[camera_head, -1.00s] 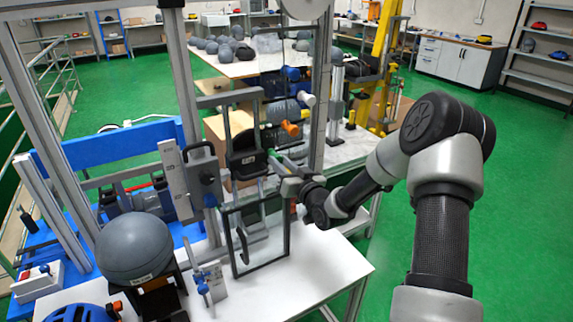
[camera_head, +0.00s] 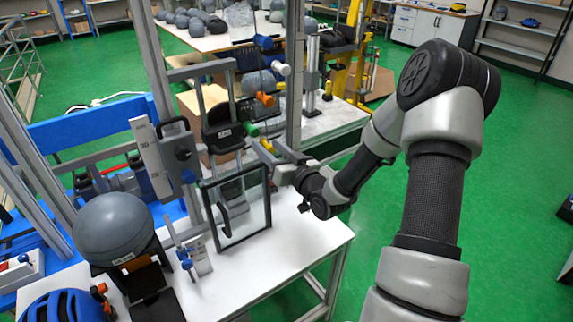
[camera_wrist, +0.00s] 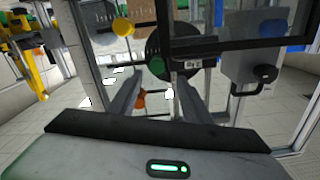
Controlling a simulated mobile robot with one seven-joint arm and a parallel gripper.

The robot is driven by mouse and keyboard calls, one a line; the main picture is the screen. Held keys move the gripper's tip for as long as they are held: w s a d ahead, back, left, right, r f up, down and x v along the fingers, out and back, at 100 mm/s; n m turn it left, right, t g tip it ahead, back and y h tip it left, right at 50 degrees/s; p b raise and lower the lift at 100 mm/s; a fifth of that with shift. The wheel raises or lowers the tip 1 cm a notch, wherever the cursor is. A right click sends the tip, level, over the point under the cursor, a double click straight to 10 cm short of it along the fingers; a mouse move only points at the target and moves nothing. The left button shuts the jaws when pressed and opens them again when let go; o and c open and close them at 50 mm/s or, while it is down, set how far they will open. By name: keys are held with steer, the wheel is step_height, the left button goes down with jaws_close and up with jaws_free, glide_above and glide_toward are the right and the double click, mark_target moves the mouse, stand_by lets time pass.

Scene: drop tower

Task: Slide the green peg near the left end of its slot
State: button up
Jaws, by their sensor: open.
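The green peg (camera_head: 252,130) sticks out of the dark carriage area on the upright frame, below an orange knob and beside a yellow one. In the wrist view its round green end (camera_wrist: 157,67) faces me, in front of a dark round part. My gripper (camera_head: 264,154) is just right of and below the peg in the head view. In the wrist view its two fingers (camera_wrist: 157,90) are spread apart with nothing held between them. The green end appears beyond the fingertips, between them; contact is not visible. The slot itself is hard to make out.
An orange knob (camera_head: 265,99) and a yellow knob (camera_wrist: 122,27) are close to the peg. Metal uprights (camera_head: 293,75) and a dark-framed clear panel (camera_head: 238,205) stand close to my gripper. A grey ball (camera_head: 112,226) rests at the left. Green floor to the right is clear.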

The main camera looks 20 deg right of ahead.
steer(key=v, duration=0.9)
steer(key=shift+s, duration=0.3)
